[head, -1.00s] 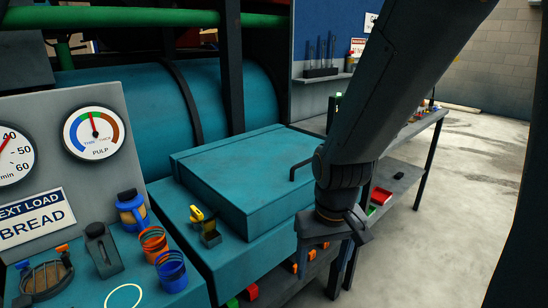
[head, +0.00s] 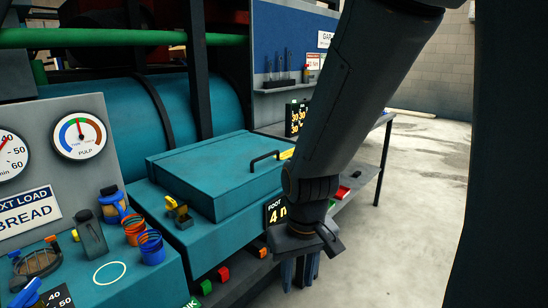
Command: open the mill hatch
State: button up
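The mill hatch (head: 205,172) is a flat teal lid on the teal mill housing. It lies shut. A black bar handle (head: 265,157) stands at its far right edge. A yellow-handled latch (head: 177,211) sits at its near left edge. My gripper (head: 301,272) hangs below and to the right of the hatch, fingers down, apart from the handle and the latch. Nothing shows between its fingers, but I cannot tell how far apart they are. My forearm hides part of the area right of the lid.
Red and green blocks sit on a lower ledge. A side bench runs behind my arm. The floor at right is clear.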

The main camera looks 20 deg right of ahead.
aim_at(218, 180)
jog(key=z, duration=0.25)
jog(key=i, duration=1.1)
jog(key=u, duration=0.1)
